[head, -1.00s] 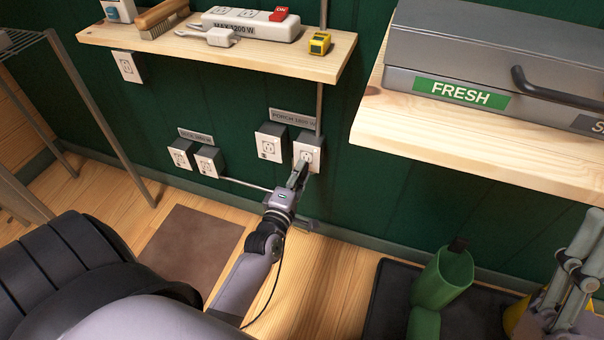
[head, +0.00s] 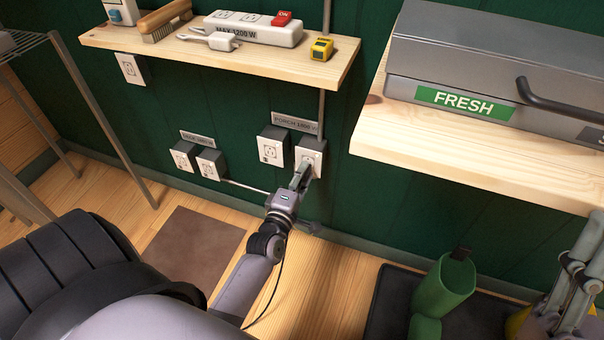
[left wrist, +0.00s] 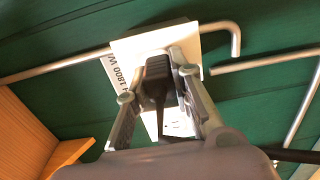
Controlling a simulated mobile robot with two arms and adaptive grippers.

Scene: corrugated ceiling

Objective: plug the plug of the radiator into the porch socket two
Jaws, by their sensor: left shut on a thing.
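My left gripper (head: 302,176) is at the right-hand porch outlet (head: 314,148), below the porch label (head: 295,123). In the left wrist view the left gripper (left wrist: 157,78) is shut on a black plug (left wrist: 158,68), with its cord running back between the fingers. The plug is up against the white plate (left wrist: 205,38). Its prongs are hidden, so I cannot tell how far in it is. The left-hand porch outlet (head: 272,146) is empty. My right gripper (head: 575,265) shows only partly at the right edge. The radiator is not identifiable here.
Two more outlets (head: 196,160) are on the wall to the left. A shelf (head: 200,52) above holds a power strip (head: 255,30), a white plug and a brush. A wooden shelf (head: 480,150) with a grey box stands right. Green boots (head: 445,285) stand on a dark mat below.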

